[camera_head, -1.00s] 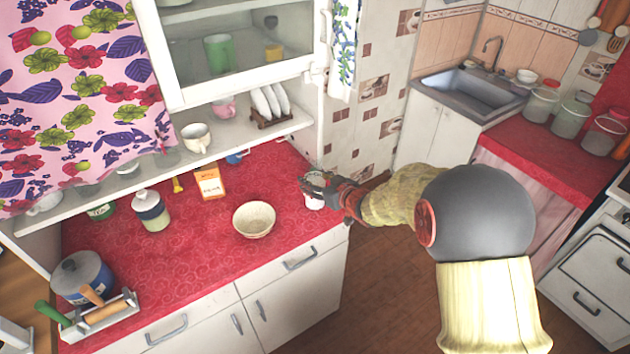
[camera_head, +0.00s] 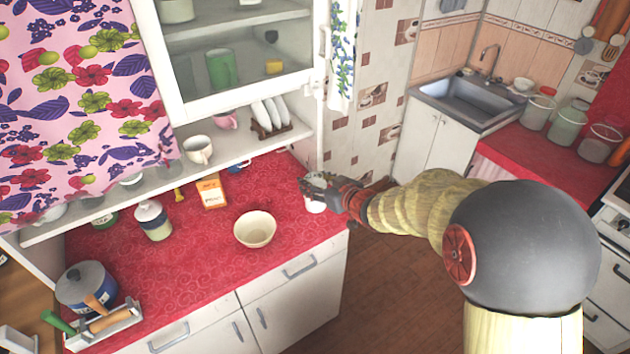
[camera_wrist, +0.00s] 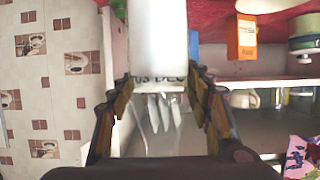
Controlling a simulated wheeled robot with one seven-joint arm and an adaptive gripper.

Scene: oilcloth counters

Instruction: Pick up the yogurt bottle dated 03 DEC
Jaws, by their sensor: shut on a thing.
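The yogurt bottle (camera_wrist: 158,40) is white and stands between my gripper's fingers in the wrist view. Dark print on it reads "03 DEC", with its edges partly covered by the fingers. My gripper (camera_wrist: 160,92) is shut on the bottle. In the head view my gripper (camera_head: 318,184) is at the right end of the red counter (camera_head: 200,270), and the white lower part of the bottle (camera_head: 316,207) shows below the fingers. Whether the bottle touches the counter, I cannot tell.
A cream bowl (camera_head: 255,229) stands left of my gripper, with an orange carton (camera_head: 211,193) and a lidded jar (camera_head: 153,221) beyond. A shelf with cups and a plate rack (camera_head: 268,130) overhangs the counter's back. The tiled wall (camera_head: 350,150) is close on the right.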

